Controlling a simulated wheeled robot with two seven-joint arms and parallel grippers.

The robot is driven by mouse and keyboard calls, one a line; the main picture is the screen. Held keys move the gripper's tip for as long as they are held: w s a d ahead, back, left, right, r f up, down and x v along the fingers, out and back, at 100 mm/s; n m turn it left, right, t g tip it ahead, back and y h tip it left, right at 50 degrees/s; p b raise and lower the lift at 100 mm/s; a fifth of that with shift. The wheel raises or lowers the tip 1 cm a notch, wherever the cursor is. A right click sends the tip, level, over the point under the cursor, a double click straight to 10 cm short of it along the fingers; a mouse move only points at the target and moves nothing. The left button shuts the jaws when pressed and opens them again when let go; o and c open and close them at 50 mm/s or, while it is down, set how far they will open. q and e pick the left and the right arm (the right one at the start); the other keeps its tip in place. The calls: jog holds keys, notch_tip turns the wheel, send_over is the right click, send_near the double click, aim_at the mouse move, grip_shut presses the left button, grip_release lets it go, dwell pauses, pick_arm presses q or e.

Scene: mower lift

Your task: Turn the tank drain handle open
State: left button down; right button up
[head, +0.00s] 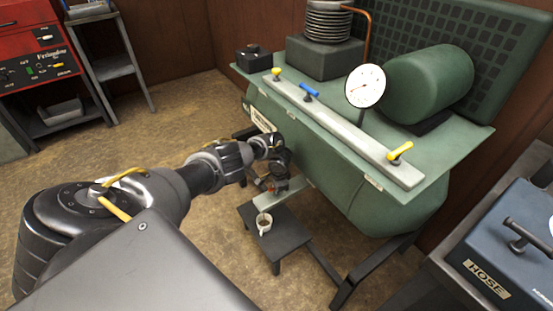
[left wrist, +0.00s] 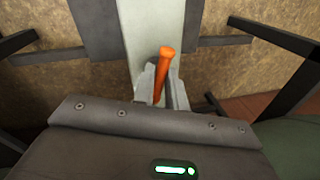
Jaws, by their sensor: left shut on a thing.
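The green tank (head: 385,195) stands on dark legs at the right of the head view. My left arm reaches in from the left to the tank's underside, with its gripper (head: 272,184) low beside the tank. In the left wrist view an orange drain handle (left wrist: 163,72) stands between the fingers of my left gripper (left wrist: 160,88), which is shut on it. The handle tilts slightly to the right there. In the head view the gripper mostly hides the handle, and the valve body cannot be made out. My right gripper is not in view.
A cup (head: 264,221) stands on a low dark stool (head: 294,239) below the gripper. A pressure gauge (head: 365,86) and a pale bar (head: 340,125) with coloured levers are on top of the tank. A blue hose box (head: 505,250) is at the right.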

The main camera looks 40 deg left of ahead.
pick_arm(q)
jog(key=shift+n+g+p, duration=0.3)
jog(key=shift+n, duration=1)
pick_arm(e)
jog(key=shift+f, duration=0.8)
pick_arm(q)
jog(key=shift+w, duration=0.1)
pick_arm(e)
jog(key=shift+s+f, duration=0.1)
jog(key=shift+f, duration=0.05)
pick_arm(q)
jog(key=c, duration=1.4)
grip_release()
jog(key=shift+c, duration=0.2)
jog(key=shift+r, duration=0.1)
